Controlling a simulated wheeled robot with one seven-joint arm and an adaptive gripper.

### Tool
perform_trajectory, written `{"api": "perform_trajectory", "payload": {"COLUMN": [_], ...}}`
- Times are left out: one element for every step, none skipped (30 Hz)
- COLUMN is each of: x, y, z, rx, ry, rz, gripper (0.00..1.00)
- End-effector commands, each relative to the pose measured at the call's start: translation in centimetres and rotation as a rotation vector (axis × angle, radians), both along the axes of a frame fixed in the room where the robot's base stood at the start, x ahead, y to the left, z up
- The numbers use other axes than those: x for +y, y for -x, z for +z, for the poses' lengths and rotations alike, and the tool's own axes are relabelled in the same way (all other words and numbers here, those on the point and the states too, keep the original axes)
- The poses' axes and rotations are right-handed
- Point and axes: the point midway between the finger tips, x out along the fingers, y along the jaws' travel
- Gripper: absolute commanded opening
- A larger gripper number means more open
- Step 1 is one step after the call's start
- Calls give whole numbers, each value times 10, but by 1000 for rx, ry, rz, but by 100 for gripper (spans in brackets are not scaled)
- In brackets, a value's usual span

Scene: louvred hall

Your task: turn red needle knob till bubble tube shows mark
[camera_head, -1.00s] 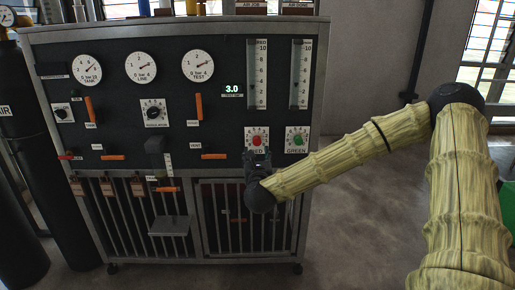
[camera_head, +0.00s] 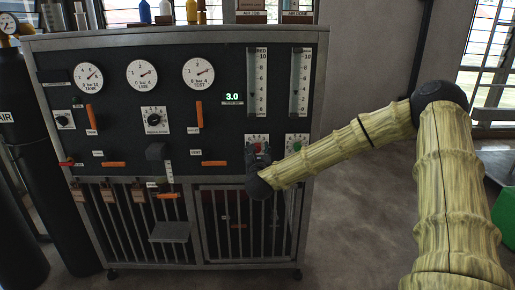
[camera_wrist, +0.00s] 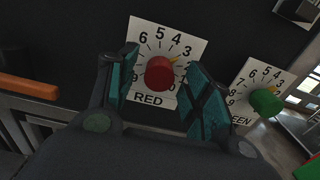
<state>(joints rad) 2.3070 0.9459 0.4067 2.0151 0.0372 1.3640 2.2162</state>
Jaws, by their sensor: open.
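The red needle knob (camera_wrist: 159,73) sits on a white numbered dial marked RED in the wrist view. My gripper (camera_wrist: 163,66) is open, one finger on each side of the knob, with gaps visible on both sides. In the head view my gripper (camera_head: 258,153) covers most of the red dial (camera_head: 257,137). The RED bubble tube (camera_head: 257,85) stands upright above it on the panel, with a printed scale; the bubble and any mark are too small to read.
The green knob (camera_wrist: 266,102) is close on the right, beside my right finger. A second tube (camera_head: 299,85) stands above it. Orange handles (camera_head: 214,164) stick out on the panel's left. A barred cabinet front (camera_head: 236,225) lies below.

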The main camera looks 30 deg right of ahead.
Motion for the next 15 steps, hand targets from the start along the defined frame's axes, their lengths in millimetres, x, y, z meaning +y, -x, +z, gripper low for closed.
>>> {"api": "perform_trajectory", "payload": {"x": [1, 1, 1, 0, 0, -1, -1, -2, -3, -4, -4, -5, -6, -7, -8], "y": [1, 1, 0, 0, -1, -2, -3, -4, -5, -6, -7, -9, -10, -11, -13], "z": [-1, -1, -1, -2, -2, -2, -2, -2, -3, -3, -3, -3, -2, -2, -2], "rx": [0, 0, 0, 0, 0, 0, 0, 1, 1, 1, 1, 1, 0, 0, 0], "ry": [-1, -1, -1, -1, -1, -1, -1, -2, -2, -2, -2, -2, -1, -1, -1], "rz": [1, 1, 1, 1, 1, 1, 1, 1, 1, 1, 1, 1, 1, 0, 0], "gripper": [50, 50, 50, 50, 50, 50, 50, 50, 50, 50, 50, 50, 50, 50, 50]}}
